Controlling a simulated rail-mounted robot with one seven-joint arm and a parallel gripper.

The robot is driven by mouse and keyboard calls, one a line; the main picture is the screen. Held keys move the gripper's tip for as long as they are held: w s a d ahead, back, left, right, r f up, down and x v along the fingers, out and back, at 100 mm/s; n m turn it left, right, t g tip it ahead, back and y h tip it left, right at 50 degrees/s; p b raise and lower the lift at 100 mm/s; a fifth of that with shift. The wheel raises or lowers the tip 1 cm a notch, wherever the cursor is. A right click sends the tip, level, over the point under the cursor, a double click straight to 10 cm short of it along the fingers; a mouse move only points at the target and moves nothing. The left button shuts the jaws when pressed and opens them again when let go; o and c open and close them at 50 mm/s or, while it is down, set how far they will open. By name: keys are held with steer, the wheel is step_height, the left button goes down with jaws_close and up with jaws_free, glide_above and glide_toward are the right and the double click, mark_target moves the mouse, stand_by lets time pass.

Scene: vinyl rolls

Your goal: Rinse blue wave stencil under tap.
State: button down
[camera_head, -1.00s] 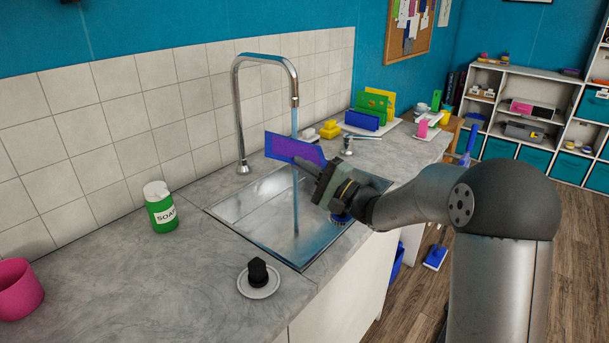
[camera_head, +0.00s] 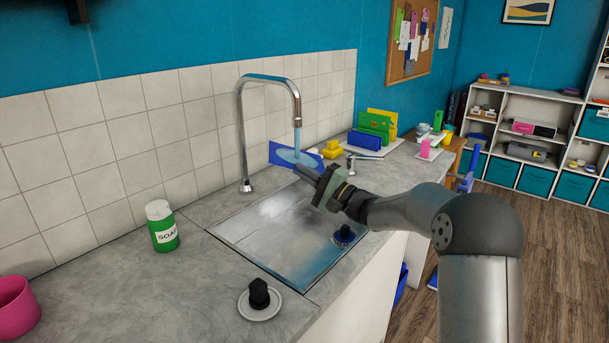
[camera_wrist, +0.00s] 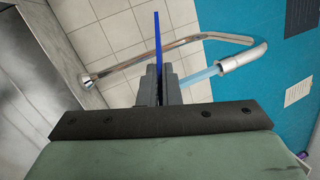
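The blue wave stencil (camera_head: 280,153) is a thin, flat blue plate under the tap's spout. My gripper (camera_head: 306,171) is shut on its near right edge and holds it above the sink. In the wrist view the stencil (camera_wrist: 158,45) shows edge-on between my gripper's fingers (camera_wrist: 160,88). The chrome tap (camera_head: 241,130) is running. Its water (camera_head: 297,139) comes down onto the stencil, with a pale blue patch where it lands. No stream shows below the stencil. The tap (camera_wrist: 225,37) and water (camera_wrist: 200,76) also show in the wrist view, right of the stencil.
The steel sink (camera_head: 255,215) holds a dark round brush (camera_head: 343,236) at its right. A green soap bottle (camera_head: 162,228) and a black knob on a white disc (camera_head: 259,299) stand near it. A pink cup (camera_head: 14,306) is at left. Sponges and coloured plates (camera_head: 375,130) stand behind.

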steer(key=shift+s, duration=0.1)
stand_by(0.3)
steer(key=s+b, duration=0.5)
steer(key=s, duration=0.2)
steer(key=shift+s+d, duration=0.4)
steer(key=shift+d, duration=0.05)
stand_by(0.4)
steer(key=shift+r, duration=0.1)
stand_by(1.1)
steer(key=s+r, duration=0.5)
steer(key=s, duration=0.1)
steer(key=shift+d+r, duration=0.4)
stand_by(0.4)
